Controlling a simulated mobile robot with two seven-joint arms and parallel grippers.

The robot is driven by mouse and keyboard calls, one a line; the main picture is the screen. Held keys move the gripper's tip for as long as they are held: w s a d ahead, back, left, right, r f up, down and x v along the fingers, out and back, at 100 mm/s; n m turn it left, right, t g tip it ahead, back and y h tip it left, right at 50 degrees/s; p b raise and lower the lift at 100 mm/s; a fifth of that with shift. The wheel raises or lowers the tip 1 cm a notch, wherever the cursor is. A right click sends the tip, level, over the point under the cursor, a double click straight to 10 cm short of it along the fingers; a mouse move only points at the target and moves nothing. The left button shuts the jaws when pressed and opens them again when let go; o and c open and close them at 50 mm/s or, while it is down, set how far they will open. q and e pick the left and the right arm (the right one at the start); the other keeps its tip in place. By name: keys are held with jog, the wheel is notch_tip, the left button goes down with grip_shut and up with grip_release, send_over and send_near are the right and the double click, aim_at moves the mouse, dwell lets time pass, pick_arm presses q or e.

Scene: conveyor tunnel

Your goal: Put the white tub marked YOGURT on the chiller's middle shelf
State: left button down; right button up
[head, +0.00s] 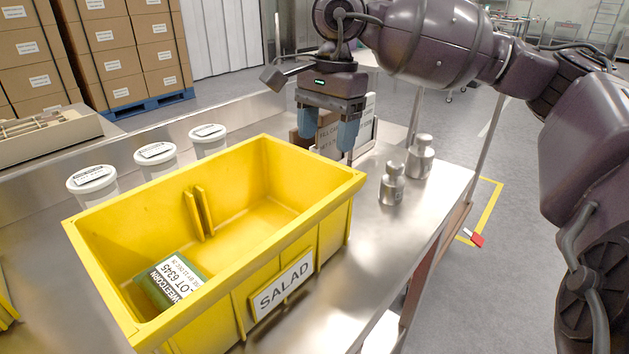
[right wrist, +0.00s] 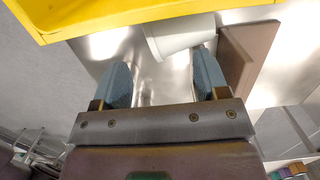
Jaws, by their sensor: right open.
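Three white lidded tubs stand in a row behind the yellow crate: left (head: 93,187), middle (head: 156,160) and right (head: 209,140). Their lid labels are too small to read, so I cannot tell which is marked YOGURT. My right gripper (head: 328,140) is open, pointing down just beyond the crate's far right corner. In the right wrist view, a white tub (right wrist: 180,36) lies ahead of the open fingers (right wrist: 162,70), roughly between their tips and apparently not gripped; its label is hidden. I cannot identify the chiller. My left gripper is not in view.
The yellow crate (head: 348,185) marked SALAD holds a green sweetcorn pack (head: 170,281). A brown box (head: 308,140) and a sign (head: 362,125) stand by the right gripper. Two metal bottles (head: 393,184) (head: 420,158) stand on the steel bench (head: 400,228). Stacked cartons (head: 110,60) are behind.

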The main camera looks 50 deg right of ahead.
notch_tip(320, 180, down, 5)
jog(key=shift+w+r+b, duration=0.1)
jog(key=shift+b, duration=0.25)
grip_shut()
